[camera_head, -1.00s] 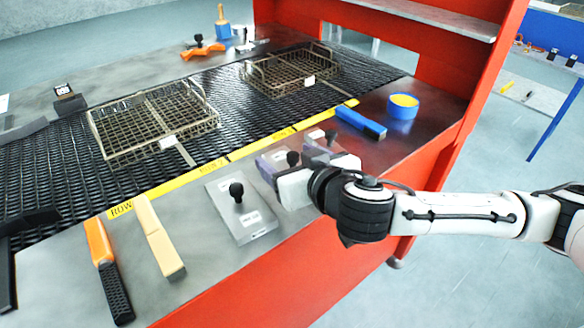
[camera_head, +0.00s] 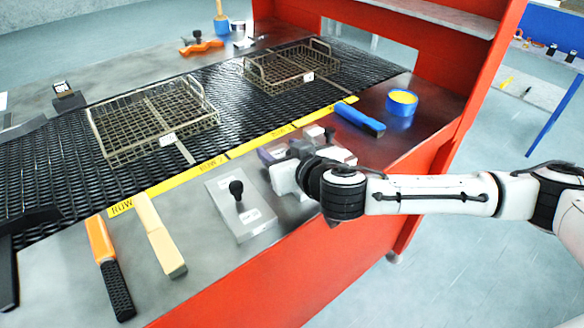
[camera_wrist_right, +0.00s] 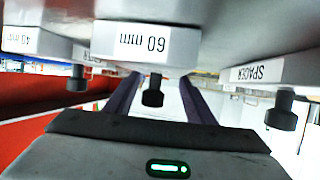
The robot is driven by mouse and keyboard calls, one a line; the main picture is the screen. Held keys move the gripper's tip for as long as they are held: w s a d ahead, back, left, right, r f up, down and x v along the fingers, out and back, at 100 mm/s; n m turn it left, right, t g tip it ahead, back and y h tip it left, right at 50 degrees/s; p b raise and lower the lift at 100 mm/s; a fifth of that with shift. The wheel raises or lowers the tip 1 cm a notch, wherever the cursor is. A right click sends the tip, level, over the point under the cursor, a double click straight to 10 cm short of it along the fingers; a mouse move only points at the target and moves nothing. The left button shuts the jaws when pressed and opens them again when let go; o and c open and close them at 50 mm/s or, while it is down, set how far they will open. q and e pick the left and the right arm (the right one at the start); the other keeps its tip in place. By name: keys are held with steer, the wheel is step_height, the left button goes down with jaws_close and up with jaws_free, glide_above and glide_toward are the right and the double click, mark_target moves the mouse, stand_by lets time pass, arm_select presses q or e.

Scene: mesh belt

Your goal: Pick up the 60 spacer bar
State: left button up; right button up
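The 60 mm spacer bar (camera_wrist_right: 158,42) is a grey block with a white label and a black knob; it fills the upper middle of the right wrist view. In the head view it is the middle bar (camera_head: 278,152), mostly hidden by my right gripper (camera_head: 287,158). In the wrist view the dark purple fingers of that gripper (camera_wrist_right: 160,88) stand apart, one on each side of the knob, with visible gaps. It is open and holds nothing.
A larger spacer bar (camera_head: 238,208) lies to the left and a 40 mm bar (camera_head: 341,155) to the right, both close by. A blue-handled brush (camera_head: 360,121) and a blue tub (camera_head: 401,108) sit farther right. Wire baskets (camera_head: 152,122) stand on the mesh belt (camera_head: 228,122).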

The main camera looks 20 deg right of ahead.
steer(key=shift+c, duration=1.1)
